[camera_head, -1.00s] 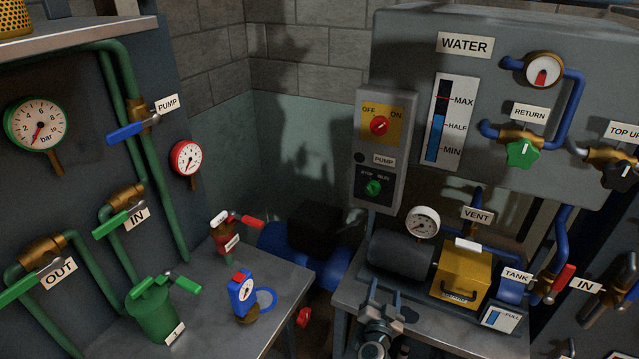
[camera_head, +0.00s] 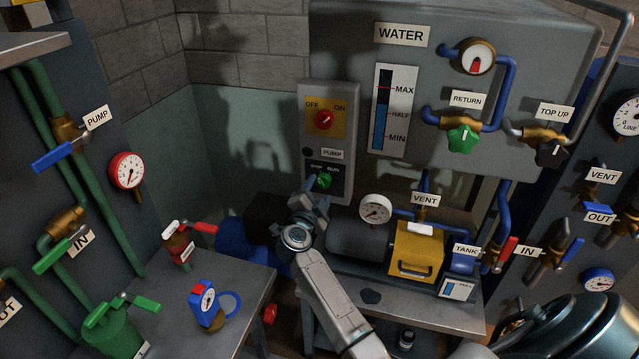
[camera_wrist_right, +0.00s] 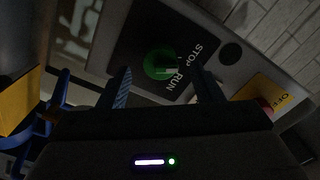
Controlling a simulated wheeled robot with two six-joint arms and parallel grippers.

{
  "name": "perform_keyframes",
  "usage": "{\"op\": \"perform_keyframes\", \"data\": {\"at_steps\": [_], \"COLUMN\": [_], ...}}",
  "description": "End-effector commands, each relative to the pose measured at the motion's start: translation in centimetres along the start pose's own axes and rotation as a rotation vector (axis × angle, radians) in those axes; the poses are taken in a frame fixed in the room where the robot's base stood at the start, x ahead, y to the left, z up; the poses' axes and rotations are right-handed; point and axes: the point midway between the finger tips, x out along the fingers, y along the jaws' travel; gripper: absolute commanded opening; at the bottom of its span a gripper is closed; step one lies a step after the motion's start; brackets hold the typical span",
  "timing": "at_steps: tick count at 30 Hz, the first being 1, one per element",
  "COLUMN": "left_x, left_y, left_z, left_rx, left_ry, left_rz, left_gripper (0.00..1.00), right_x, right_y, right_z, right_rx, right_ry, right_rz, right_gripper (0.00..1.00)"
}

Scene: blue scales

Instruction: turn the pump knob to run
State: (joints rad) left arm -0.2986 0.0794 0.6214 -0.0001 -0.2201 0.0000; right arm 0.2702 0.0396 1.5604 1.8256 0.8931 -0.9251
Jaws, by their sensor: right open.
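The green pump knob (camera_head: 323,181) sits on the black STOP/RUN plate of the grey control box (camera_head: 315,100), below the PUMP label. My right gripper (camera_head: 321,199) is just below and in front of the knob, partly covering the plate's lower edge. In the right wrist view the green knob (camera_wrist_right: 160,64) shows between and beyond the tips of my open right gripper (camera_wrist_right: 164,72). A gap shows on each side of it, and no contact is visible. A pale mark shows on the knob, but I cannot tell which word it points to. My left gripper is not in view.
A red OFF/ON switch (camera_head: 323,120) sits above the knob. A pressure gauge (camera_head: 375,209) and a yellow box (camera_head: 416,248) stand right of my forearm. A bench (camera_head: 245,300) with a red valve (camera_head: 178,245) and a blue gauge (camera_head: 207,305) is at left.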

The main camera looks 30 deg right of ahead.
Motion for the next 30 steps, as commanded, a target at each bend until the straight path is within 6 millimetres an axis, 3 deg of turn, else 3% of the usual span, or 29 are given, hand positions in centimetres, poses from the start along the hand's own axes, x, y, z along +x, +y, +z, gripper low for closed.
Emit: {"op": "perform_keyframes", "data": {"at_steps": [6, 16, 23, 30], "left_x": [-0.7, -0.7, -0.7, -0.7], "left_y": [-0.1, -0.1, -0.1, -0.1], "left_z": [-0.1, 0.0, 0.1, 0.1], "left_rx": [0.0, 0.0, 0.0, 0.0], "left_ry": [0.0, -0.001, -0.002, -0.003], "left_rz": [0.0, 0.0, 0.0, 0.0], "left_gripper": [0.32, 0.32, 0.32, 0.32], "right_x": [2.3, 2.7, 2.6, 2.6], "right_y": [-0.1, 0.1, 0.1, 0.1], "right_z": [0.0, 0.1, 0.1, 0.1], "right_rx": [-0.001, 0.001, 0.0, 0.013], "right_ry": [-0.001, -0.002, -0.001, -0.001], "right_rz": [0.0, 0.0, 0.0, 0.0], "right_gripper": [0.59, 0.59, 0.16, 0.15]}}
